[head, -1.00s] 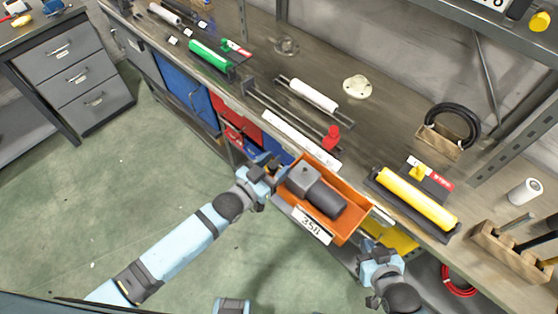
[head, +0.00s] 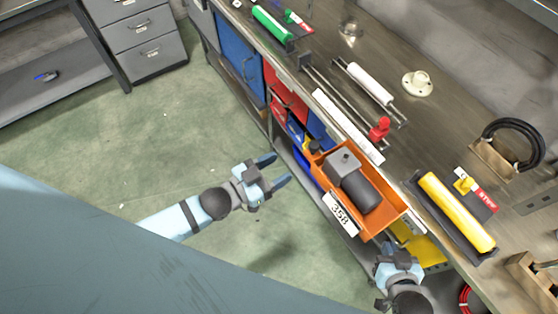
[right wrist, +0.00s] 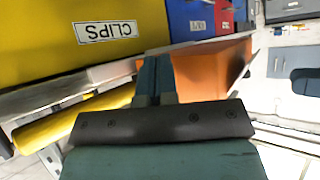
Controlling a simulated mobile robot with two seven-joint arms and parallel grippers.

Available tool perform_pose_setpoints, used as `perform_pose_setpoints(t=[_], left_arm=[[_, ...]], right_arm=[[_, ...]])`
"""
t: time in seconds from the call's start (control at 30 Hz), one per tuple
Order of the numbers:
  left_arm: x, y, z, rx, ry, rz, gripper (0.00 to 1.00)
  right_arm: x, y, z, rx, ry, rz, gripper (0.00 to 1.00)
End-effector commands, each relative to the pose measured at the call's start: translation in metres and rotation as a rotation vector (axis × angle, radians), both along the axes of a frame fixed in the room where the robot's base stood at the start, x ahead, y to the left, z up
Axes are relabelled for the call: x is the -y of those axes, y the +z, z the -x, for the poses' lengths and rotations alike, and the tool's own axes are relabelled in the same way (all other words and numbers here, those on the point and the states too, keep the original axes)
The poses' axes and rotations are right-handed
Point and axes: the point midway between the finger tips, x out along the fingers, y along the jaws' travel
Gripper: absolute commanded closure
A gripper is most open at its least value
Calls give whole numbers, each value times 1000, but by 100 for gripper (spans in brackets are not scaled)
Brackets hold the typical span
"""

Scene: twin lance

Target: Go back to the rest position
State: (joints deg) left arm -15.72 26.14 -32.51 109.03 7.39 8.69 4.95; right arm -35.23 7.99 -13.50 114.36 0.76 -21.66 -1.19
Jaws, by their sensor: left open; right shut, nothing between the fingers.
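An orange bin (head: 392,226) labelled 358 sits at the front edge of the workbench in the head view, with a dark grey motor-like part (head: 353,182) inside. My left gripper (head: 281,169) is open and empty over the floor, left of the bin and apart from it. My right gripper (head: 398,252) is below the bin's near right corner in the head view. Its fingers (right wrist: 154,80) are shut with nothing between them in the right wrist view, where the orange bin (right wrist: 210,72) shows behind them. Whether they touch the bin is unclear.
The workbench (head: 440,120) carries a yellow cylinder (head: 457,214), a white cylinder (head: 370,83), a green cylinder (head: 272,24) and a black cable coil (head: 515,140). Yellow, red and blue bins sit beneath its edge. Green floor (head: 190,120) is free at left.

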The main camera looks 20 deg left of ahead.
Motion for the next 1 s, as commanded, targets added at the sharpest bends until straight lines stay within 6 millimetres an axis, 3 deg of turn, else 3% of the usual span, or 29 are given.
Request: perform_pose_setpoints(t=[0.37, 0.47, 0.7, 0.8, 1.0], left_arm=[[-2, -4, 4, -43, 37, -15, 43], [-12, -17, 15, -145, 128, -64, 43], [-58, -61, 63, -456, 339, -214, 43], [-69, -70, 76, -520, 373, -245, 43], [-72, -73, 78, -533, 379, -254, 43]], right_arm=[[2, 1, 0, -1, -2, 3, 100], [2, 6, 0, -2, -2, 5, 100], [5, 17, -1, 4, -8, 8, 100], [6, 17, 0, 3, -9, 9, 100], [5, 17, 0, 3, -10, 7, 100]])
